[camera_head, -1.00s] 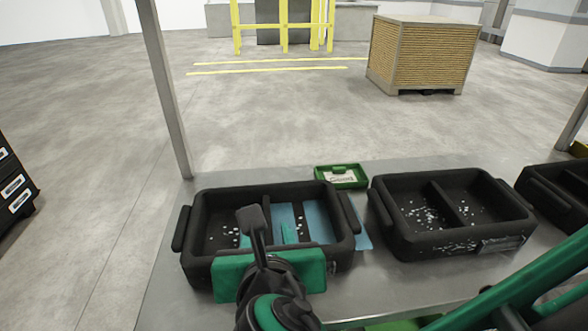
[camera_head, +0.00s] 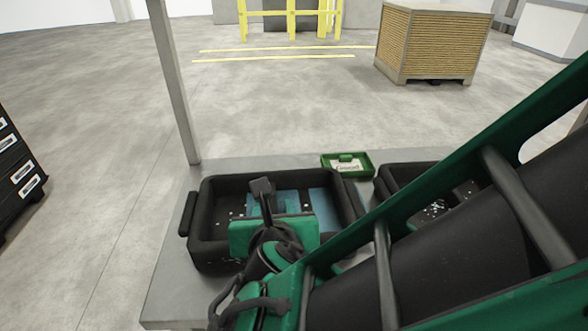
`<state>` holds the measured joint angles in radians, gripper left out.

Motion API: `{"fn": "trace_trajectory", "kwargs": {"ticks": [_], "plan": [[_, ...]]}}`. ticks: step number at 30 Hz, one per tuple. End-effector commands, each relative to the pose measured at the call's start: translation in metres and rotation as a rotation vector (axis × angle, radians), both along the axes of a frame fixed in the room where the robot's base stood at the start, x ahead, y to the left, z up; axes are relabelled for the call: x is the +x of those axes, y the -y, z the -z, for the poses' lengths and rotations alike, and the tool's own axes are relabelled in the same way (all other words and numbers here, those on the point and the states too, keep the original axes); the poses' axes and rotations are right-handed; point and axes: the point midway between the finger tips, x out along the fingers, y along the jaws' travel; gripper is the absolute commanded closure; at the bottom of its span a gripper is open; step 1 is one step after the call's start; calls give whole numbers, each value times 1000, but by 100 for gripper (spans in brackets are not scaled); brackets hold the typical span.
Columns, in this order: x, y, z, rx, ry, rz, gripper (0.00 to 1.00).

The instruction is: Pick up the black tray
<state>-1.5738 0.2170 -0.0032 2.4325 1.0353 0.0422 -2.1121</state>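A black tray (camera_head: 208,203) sits on the grey table at left of centre in the head view. It has raised walls, side handles, white specks and a blue patch (camera_head: 325,205) inside on the right. My gripper (camera_head: 272,233), green with black parts, is in front of and over the tray's near side, hiding part of its near wall and interior. Its fingertips are hidden from this view, so I cannot tell whether it is open or shut, or whether it touches the tray. A second black tray (camera_head: 400,178) stands to the right, mostly hidden behind my arm.
A small green tray with a white label (camera_head: 347,165) lies behind the two trays. A grey post (camera_head: 176,90) rises at the table's back left corner. A black drawer unit (camera_head: 18,170) stands at far left. A wooden crate (camera_head: 430,45) stands on the open floor beyond.

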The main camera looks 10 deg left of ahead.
Motion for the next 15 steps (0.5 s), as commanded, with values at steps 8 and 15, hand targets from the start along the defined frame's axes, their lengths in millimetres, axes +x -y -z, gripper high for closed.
{"fn": "trace_trajectory", "kwargs": {"ticks": [8, 15], "plan": [[0, 0, 0, 0, 0, 0, 100], [0, -1, -2, 3, 1, 0, 100]]}}
